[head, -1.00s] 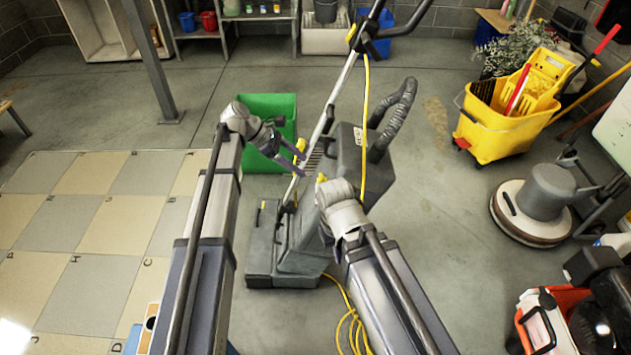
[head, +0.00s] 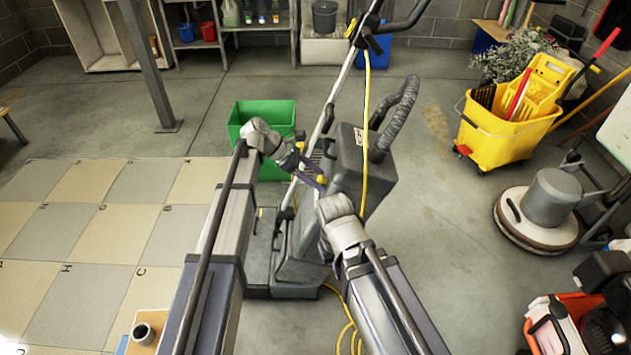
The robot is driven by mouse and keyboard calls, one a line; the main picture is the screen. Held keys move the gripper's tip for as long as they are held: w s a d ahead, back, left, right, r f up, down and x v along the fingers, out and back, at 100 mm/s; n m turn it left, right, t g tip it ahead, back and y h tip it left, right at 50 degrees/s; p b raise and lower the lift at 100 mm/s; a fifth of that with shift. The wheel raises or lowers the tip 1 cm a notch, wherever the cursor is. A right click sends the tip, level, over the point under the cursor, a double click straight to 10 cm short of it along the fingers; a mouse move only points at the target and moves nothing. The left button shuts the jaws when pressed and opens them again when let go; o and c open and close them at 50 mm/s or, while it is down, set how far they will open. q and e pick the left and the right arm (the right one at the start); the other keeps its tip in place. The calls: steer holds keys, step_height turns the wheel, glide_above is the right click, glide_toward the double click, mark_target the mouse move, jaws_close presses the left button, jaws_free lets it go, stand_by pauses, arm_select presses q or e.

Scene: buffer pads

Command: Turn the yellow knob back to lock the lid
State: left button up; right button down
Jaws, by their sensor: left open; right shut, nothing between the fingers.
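A grey floor-cleaning machine (head: 352,165) stands upright in the middle of the head view. A small yellow part, likely the yellow knob (head: 321,179), shows on it close to my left fingertips. My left gripper (head: 314,170) is open, its purple fingers reaching right across the machine's front; I cannot tell whether they touch the knob. My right gripper (head: 328,200) is shut and empty, just below the left one, its fingers mostly hidden behind my own wrist. The lid cannot be made out clearly behind my arms.
A green bin (head: 262,112) stands behind my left arm. A yellow cord (head: 367,110) hangs down the machine and lies on the floor. A yellow mop bucket (head: 500,135) and a round floor polisher (head: 540,205) stand at right. Floor between them is clear.

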arm_select(q)
jaws_close()
stand_by(0.5)
